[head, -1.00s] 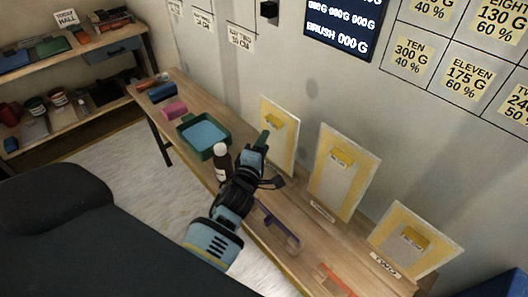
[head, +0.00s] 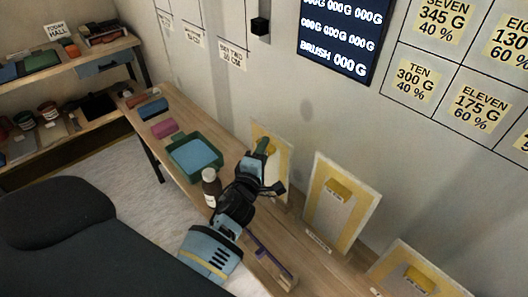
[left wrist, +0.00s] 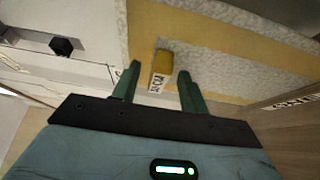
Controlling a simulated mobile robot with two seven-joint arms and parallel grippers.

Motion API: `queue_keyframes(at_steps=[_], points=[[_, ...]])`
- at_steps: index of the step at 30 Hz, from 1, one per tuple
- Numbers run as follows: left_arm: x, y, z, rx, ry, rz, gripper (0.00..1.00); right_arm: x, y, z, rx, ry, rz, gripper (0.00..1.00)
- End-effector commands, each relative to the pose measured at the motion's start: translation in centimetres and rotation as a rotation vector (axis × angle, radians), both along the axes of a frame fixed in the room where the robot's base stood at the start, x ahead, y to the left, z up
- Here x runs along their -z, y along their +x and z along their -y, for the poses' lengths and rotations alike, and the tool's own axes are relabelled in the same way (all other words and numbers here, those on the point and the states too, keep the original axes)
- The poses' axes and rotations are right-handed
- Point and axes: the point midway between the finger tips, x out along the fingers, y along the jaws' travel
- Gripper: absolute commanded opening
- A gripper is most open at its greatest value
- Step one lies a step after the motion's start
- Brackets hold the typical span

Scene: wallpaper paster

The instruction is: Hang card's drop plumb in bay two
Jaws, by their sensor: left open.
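Three pale boards with yellow edges lean along the wall: a left board (head: 279,184), a middle board (head: 355,197) and a right board (head: 433,262), partly cut off. Each bears a small yellow block. My left gripper (head: 268,148) is open in front of the left board. In the left wrist view, my left gripper (left wrist: 157,80) has its two green fingers on either side of the left board's yellow block (left wrist: 163,62). The block's small label is hard to read. I cannot tell whether the fingers touch it. My right gripper is not in view.
Shelves (head: 70,75) stand far left.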

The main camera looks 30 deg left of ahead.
Motion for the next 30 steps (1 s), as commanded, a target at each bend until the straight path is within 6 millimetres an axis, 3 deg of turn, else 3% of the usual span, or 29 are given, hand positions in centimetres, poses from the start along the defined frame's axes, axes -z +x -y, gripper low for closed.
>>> queue_keyframes(at_steps=[10, 20, 30], points=[[0.01, -0.02, -0.03, -0.001, 0.001, 0.0, 0.44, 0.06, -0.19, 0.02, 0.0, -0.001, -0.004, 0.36], [0.01, -0.02, -0.03, -0.001, 0.001, 0.0, 0.02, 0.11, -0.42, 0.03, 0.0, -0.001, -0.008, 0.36], [-0.93, 0.02, -0.01, -0.001, -0.001, 0.003, 0.0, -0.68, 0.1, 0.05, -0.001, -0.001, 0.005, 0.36]])
